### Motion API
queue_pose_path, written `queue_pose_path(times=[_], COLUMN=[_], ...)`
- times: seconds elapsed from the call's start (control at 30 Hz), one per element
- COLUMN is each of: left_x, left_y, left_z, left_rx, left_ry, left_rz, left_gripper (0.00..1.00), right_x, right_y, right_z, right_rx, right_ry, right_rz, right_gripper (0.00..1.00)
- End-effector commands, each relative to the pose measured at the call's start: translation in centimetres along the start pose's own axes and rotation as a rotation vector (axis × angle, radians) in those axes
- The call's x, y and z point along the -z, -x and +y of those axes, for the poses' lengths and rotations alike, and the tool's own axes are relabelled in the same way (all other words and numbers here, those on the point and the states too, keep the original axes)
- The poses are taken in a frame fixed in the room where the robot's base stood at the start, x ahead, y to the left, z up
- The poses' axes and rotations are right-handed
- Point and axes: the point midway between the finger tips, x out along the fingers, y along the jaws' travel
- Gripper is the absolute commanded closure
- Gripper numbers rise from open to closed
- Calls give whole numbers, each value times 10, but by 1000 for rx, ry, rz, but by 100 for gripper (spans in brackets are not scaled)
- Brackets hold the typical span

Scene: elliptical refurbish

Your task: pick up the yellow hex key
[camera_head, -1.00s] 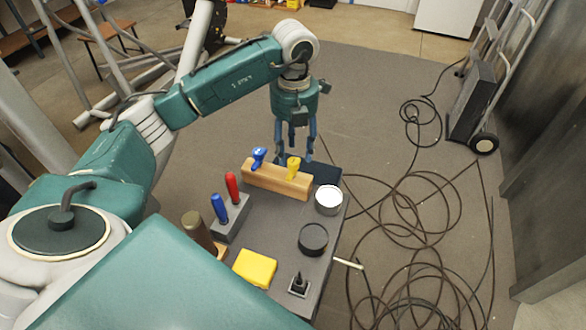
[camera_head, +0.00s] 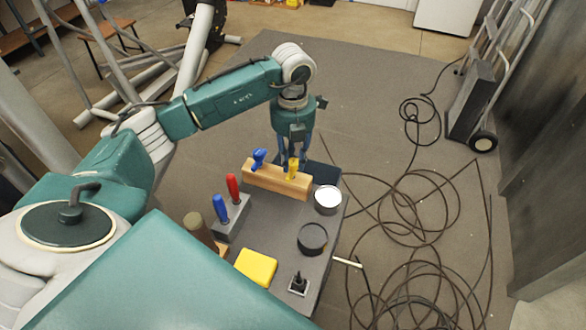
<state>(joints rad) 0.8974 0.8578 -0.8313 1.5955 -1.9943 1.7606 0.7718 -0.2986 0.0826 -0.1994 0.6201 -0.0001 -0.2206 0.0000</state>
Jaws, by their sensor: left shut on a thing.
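The yellow hex key (camera_head: 292,170) stands upright in the wooden block (camera_head: 262,179) at the far end of the small grey table, to the right of a blue hex key (camera_head: 258,159). My left gripper (camera_head: 294,162) points down at the yellow hex key, with its fingers around the key's upper part. The fingers are drawn together on it. The key's lower end is hidden in the block. My right gripper does not show.
On the grey table (camera_head: 282,243) stand red (camera_head: 233,188) and blue (camera_head: 219,209) handled tools in a holder, a yellow block (camera_head: 256,267), a black round container (camera_head: 312,239) and a white-topped can (camera_head: 328,200). Loose cables (camera_head: 420,215) lie on the floor at right.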

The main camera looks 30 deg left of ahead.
Motion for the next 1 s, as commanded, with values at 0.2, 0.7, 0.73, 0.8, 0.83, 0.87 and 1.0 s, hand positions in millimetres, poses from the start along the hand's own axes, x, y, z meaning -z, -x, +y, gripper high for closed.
queue_pose_path(times=[0.2,0.7,0.73,0.8,0.83,0.87,1.0], left_x=[-1,-2,-2,-2,-2,-2,-1], left_y=[5,88,97,115,123,132,159], left_z=[0,0,0,0,0,1,0], left_rx=[0,2,2,1,2,0,0], left_ry=[0,-1,0,2,1,1,1], left_rz=[-1,-7,-8,-7,-8,-8,-6], left_gripper=[100,100,100,100,100,100,100], right_x=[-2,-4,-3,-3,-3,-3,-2], right_y=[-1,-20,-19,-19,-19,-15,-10], right_z=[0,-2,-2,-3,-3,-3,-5], right_rx=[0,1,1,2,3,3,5], right_ry=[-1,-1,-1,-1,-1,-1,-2], right_rz=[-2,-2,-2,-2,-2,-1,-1], right_gripper=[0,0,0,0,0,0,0])
